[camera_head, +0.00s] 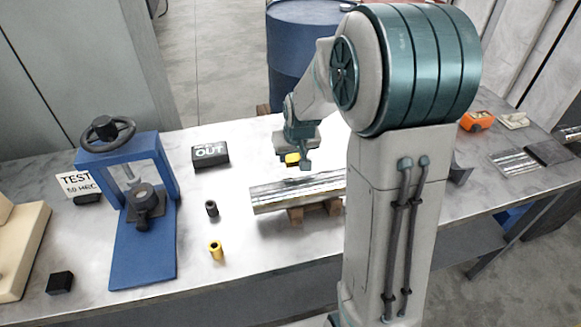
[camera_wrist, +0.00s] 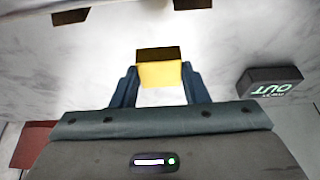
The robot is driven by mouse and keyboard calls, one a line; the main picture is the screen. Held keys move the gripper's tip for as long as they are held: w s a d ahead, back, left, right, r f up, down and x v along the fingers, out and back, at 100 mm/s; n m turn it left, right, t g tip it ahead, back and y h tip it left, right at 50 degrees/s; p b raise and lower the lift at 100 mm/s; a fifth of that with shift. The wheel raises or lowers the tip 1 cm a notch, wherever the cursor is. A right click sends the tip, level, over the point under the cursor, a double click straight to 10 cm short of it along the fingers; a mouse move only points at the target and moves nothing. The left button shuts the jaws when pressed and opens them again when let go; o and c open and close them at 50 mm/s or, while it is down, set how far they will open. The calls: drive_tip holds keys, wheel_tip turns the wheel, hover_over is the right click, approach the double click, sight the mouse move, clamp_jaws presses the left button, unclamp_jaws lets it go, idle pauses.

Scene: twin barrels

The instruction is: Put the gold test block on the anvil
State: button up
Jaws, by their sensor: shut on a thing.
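The gold test block (camera_head: 292,158) is between the fingers of my gripper (camera_head: 299,161), above the table behind the metal bar. In the wrist view the block (camera_wrist: 160,74) shows a yellow face and a dark face, with one finger of my gripper (camera_wrist: 160,88) on each side. Whether the block touches the table is unclear. The anvil (camera_head: 142,191) appears to be the small round dark-rimmed seat low inside a blue press frame (camera_head: 168,165) with a handwheel on top. It stands at the left of the head view, well left of my gripper. Nothing gold rests on it.
A black OUT block (camera_head: 210,155) lies between the press and my gripper. A shiny bar (camera_head: 298,192) rests on wooden supports nearby. A dark cylinder (camera_head: 212,209) and a yellow cylinder (camera_head: 216,250) stand right of the press. A TEST sign (camera_head: 75,183) is to its left.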

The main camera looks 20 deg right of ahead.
sight(293, 166)
drive_tip(key=shift+f, duration=2.85)
drive_tip(key=shift+f, duration=0.2)
drive_tip(key=o, duration=1.2)
drive_tip(key=shift+r, duration=0.1)
